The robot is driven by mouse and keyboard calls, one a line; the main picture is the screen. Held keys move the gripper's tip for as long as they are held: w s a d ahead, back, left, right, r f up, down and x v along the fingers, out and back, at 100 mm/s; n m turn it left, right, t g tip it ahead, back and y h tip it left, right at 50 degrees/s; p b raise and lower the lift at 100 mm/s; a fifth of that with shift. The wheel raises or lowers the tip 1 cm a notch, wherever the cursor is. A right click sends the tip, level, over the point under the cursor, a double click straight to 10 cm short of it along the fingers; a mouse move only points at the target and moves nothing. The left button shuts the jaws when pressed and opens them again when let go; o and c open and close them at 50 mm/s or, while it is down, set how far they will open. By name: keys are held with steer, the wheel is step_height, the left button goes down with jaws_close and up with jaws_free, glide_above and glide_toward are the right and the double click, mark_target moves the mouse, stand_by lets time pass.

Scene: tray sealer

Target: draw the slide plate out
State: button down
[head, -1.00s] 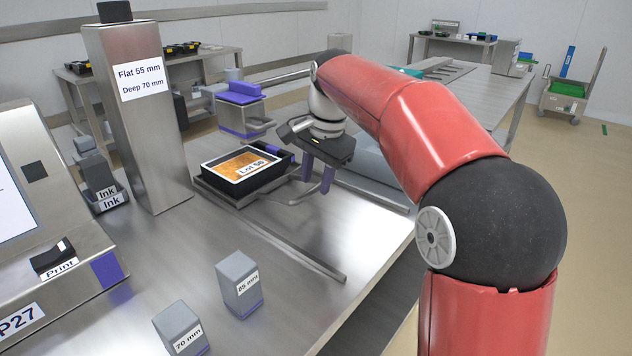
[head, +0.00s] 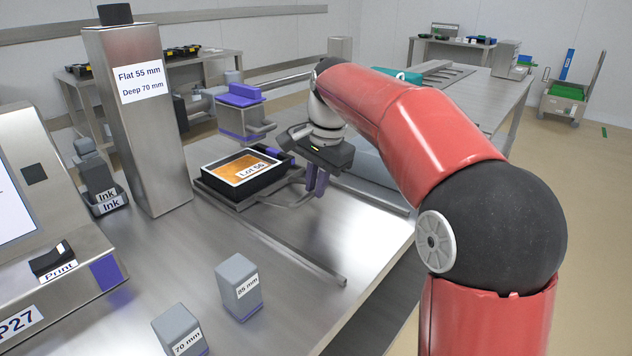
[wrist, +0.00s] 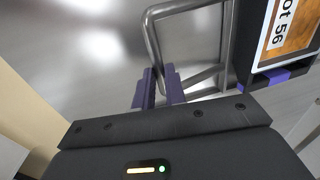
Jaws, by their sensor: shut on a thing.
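The slide plate (head: 219,198) lies on the steel table and carries a black tray (head: 232,188) with an orange-brown filling and a "Lot 56" label. Its bent-rod handle (head: 281,199) reaches from the plate's right side. In the wrist view the handle (wrist: 151,38) is a grey metal loop, and the tray (wrist: 247,45) is at the upper right. My gripper (head: 316,190) is at the outer end of the handle. Its purple fingers (wrist: 160,82) are shut on the handle rod, which runs down between them; they hide the gripped part.
A long guide rail (head: 290,252) runs along the tabletop in front of the plate. A steel column (head: 140,130) stands left of the tray. Grey blocks marked 85 mm (head: 239,285) and 70 mm (head: 180,330) stand at the front. The table's right edge is close to my gripper.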

steer(key=s+d+b, duration=0.3)
steer(key=s+d, duration=1.4)
steer(key=shift+s+d, duration=0.15)
steer(key=shift+d, duration=0.05)
steer(key=c, duration=1.5)
jaws_free()
steer(key=shift+o, duration=0.2)
steer(key=shift+r, duration=0.1)
step_height(320, 180, up, 8)
steer(key=s+d+p, duration=0.1)
steer(key=shift+f, duration=0.2)
